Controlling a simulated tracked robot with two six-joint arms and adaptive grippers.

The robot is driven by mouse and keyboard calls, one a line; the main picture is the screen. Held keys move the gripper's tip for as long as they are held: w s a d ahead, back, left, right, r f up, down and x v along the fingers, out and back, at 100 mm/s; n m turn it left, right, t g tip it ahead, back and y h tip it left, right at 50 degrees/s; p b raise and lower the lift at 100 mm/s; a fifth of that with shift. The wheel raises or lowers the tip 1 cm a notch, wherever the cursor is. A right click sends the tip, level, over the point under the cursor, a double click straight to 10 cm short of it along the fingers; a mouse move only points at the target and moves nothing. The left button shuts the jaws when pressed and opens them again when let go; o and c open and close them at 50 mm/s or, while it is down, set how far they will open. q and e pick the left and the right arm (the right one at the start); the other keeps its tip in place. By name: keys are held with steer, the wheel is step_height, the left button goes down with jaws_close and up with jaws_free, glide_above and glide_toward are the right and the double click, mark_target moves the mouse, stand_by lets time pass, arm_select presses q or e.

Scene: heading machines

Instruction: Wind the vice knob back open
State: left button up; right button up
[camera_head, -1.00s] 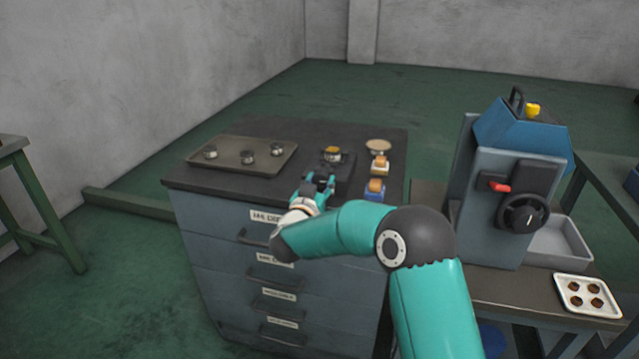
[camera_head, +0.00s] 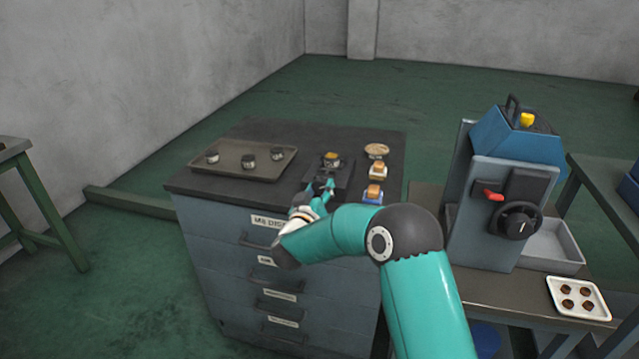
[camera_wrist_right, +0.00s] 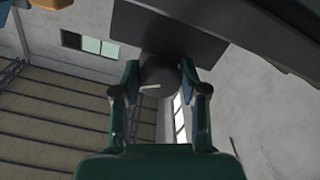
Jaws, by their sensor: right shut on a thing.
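The vice (camera_head: 343,172) is a small dark block on the cabinet top, with a brass-topped round part (camera_head: 332,158) on it. My right gripper (camera_head: 322,186) is at the front of the vice, at the cabinet's near edge. In the right wrist view the vice knob (camera_wrist_right: 160,76) is a dark round disc with a pale line across its face. The fingers of my right gripper (camera_wrist_right: 160,92) stand on both sides of the knob and are shut on it. In the head view the knob is hidden by the gripper. My left gripper is in no view.
A tray (camera_head: 228,170) with several small round parts lies left on the cabinet top. Small blocks (camera_head: 375,172) and a round tan disc (camera_head: 376,150) lie right of the vice. A blue-grey machine (camera_head: 500,190) with a black handwheel stands further right, beside a white tray (camera_head: 551,290).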

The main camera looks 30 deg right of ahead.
steer(key=n+p, duration=0.2)
steer(key=n, duration=0.1)
steer(key=n+p, duration=0.2)
steer(key=n, duration=0.1)
steer(key=shift+a+r+n, duration=0.1)
steer(key=shift+r+n, duration=0.1)
steer(key=shift+n, duration=0.1)
steer(key=n+p, duration=0.2)
steer(key=n, duration=0.2)
steer(key=shift+p, duration=0.3)
steer(key=shift+f+n+p, duration=0.1)
steer(key=shift+n+p, duration=0.25)
steer(key=shift+n, duration=0.45)
steer(key=shift+f, duration=0.1)
steer(key=o, duration=1.1)
steer(key=shift+o, duration=0.2)
